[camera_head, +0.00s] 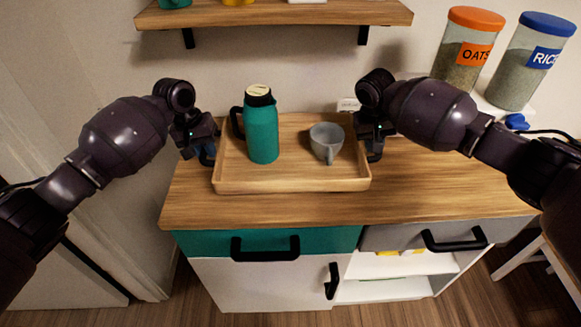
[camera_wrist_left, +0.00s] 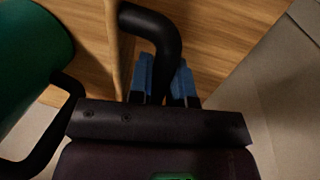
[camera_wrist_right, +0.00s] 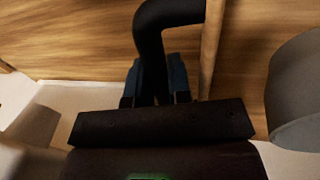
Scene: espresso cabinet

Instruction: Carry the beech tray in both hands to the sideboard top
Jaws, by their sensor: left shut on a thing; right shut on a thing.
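The beech tray (camera_head: 290,184) is on or just above the wooden sideboard top (camera_head: 430,190); I cannot tell whether it touches. A teal flask (camera_head: 262,132) with a black handle stands upright at the tray's left, and a grey mug (camera_head: 327,142) stands at its right. My left gripper (camera_head: 205,152) is at the tray's left side; its blue fingers (camera_wrist_left: 160,78) are shut on a black tray handle (camera_wrist_left: 160,30). My right gripper (camera_head: 373,150) is at the right side; its fingers (camera_wrist_right: 158,78) are shut on the other black handle (camera_wrist_right: 165,15).
An oats jar (camera_head: 465,55) and a rice jar (camera_head: 528,65) stand at the back right. A wall shelf (camera_head: 275,14) hangs above. The sideboard has a teal drawer (camera_head: 215,243) and a grey drawer (camera_head: 390,237). The top right of the tray is bare.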

